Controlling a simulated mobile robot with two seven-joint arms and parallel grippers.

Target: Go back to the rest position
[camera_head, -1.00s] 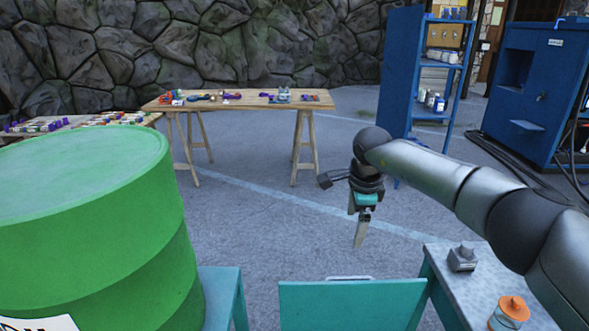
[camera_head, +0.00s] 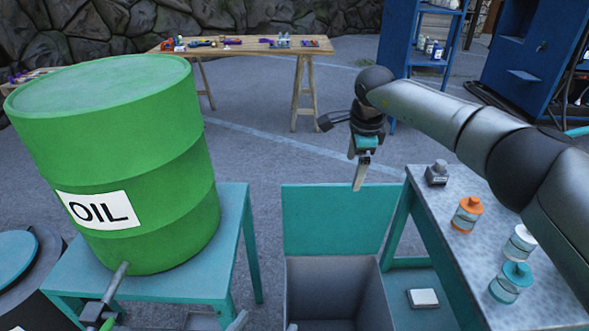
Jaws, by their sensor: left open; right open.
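My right gripper (camera_head: 358,172) hangs at the end of my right arm, which comes in from the right side. Its fingers point down and are apart, with nothing between them. It is in the air, in front of and above the raised teal lid (camera_head: 335,218) of an open box. My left gripper and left arm are not in view.
A green oil drum (camera_head: 120,160) stands on a teal table (camera_head: 236,215) at left. The open box (camera_head: 330,285) is below centre. A grey-topped table (camera_head: 420,205) at right bears an orange-capped jar (camera_head: 467,214) and other jars. A wooden table (camera_head: 245,46) stands far back.

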